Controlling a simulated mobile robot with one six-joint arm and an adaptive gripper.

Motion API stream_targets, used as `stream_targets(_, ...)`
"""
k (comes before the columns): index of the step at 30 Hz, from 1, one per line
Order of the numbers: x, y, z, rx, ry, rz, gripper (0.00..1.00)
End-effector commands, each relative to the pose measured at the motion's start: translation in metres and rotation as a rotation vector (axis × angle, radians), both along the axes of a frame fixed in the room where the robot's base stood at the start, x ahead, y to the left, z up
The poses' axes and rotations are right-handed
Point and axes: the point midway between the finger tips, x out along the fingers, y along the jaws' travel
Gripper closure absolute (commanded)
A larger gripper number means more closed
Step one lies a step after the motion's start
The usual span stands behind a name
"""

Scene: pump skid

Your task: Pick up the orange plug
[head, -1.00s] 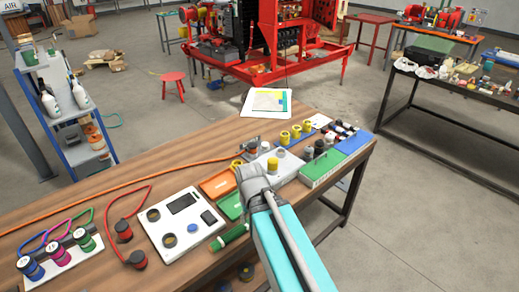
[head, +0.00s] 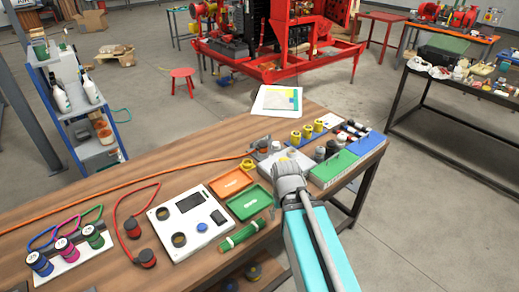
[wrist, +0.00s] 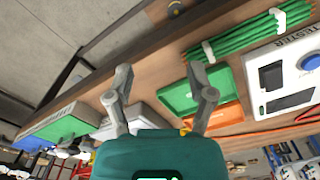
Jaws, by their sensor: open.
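What looks like the orange plug (head: 264,144) lies at the end of the orange cable (head: 130,182), toward the back of the bench in the head view. It is small there, and its shape is hard to make out. My gripper (head: 288,168) is above the bench, nearer to me and right of the plug, over the grey box. In the wrist view my gripper (wrist: 158,82) has its two fingers spread apart with nothing between them. The orange cable also shows at the right of the wrist view (wrist: 265,133); I cannot make out the plug there.
An orange tray (head: 231,182) and a green tray (head: 249,202) lie left of my gripper. A white tester (head: 186,224), a green bundle (head: 240,236) and a red cable (head: 130,232) are further left. Yellow pieces (head: 307,131) and a green block (head: 334,168) stand right.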

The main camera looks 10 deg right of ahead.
Motion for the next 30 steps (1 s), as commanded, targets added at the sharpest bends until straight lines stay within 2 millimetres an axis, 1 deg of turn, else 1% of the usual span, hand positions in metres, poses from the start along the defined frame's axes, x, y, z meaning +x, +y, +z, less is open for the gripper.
stream_targets(1,0.0000,0.0000,0.0000,0.000,0.000,0.000,0.11)
stream_targets(2,0.0000,0.0000,0.0000,0.000,0.000,0.000,0.07)
stream_targets(14,0.0000,0.0000,0.0000,0.000,0.000,0.000,0.07)
stream_targets(15,0.0000,0.0000,0.0000,0.000,0.000,0.000,0.09)
stream_targets(17,0.0000,0.0000,0.0000,0.000,0.000,0.000,0.20)
stream_targets(18,0.0000,0.0000,0.0000,0.000,0.000,0.000,0.27)
stream_targets(21,0.0000,0.0000,0.0000,0.000,0.000,0.000,0.43)
stream_targets(30,0.0000,0.0000,0.0000,0.000,0.000,0.000,0.43)
